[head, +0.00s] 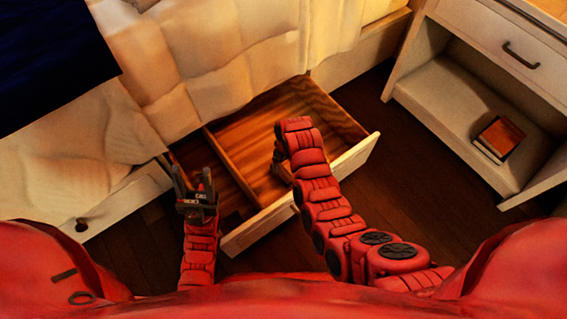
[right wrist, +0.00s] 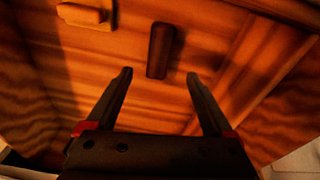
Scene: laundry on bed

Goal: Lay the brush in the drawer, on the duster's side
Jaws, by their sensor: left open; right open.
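The wooden drawer (head: 355,157) is pulled out under the bed, with a divider (head: 230,165) splitting it. My right gripper (right wrist: 158,75) is open and empty, pointing down inside the drawer's right compartment; my arm mostly hides it in the head view. In the right wrist view, a dark slim bar (right wrist: 160,50) lies just beyond the fingertips, between their lines and apart from them. A lighter wooden block with a raised part (right wrist: 85,14) lies at the upper left. I cannot tell which is the brush or the duster. My left gripper (head: 194,182) is open and empty at the drawer's left side.
The bed (head: 225,65) with a pale quilt and a dark blue cloth (head: 50,60) is behind the drawer. A white nightstand (head: 440,95) stands at the right, with a red-brown book (head: 500,137) on its shelf. The dark floor between is clear.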

